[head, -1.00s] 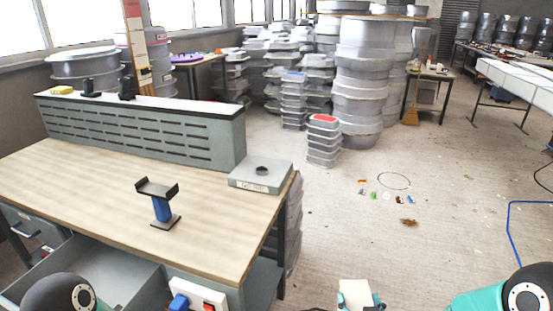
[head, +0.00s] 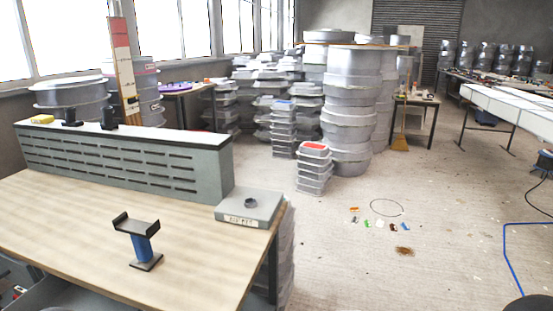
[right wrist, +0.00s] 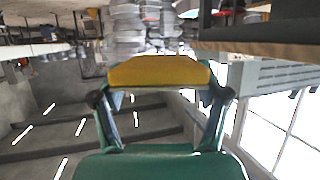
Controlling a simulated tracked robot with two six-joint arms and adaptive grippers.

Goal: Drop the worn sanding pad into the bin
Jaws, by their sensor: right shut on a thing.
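In the right wrist view my right gripper (right wrist: 160,98) is shut on a yellow-orange pad (right wrist: 158,71), taken as the worn sanding pad. It spans crosswise between the two fingertips, and its other faces are hidden. The right gripper and pad are not in the head view. My left gripper is in neither current view. I cannot make out a bin in either view.
A wooden workbench (head: 120,235) at left bears a blue-and-black stand (head: 140,245) and a grey box (head: 249,207). Stacked grey moulds (head: 348,110) stand behind. Coloured scraps lie by a ring (head: 387,207) on the otherwise mostly open floor.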

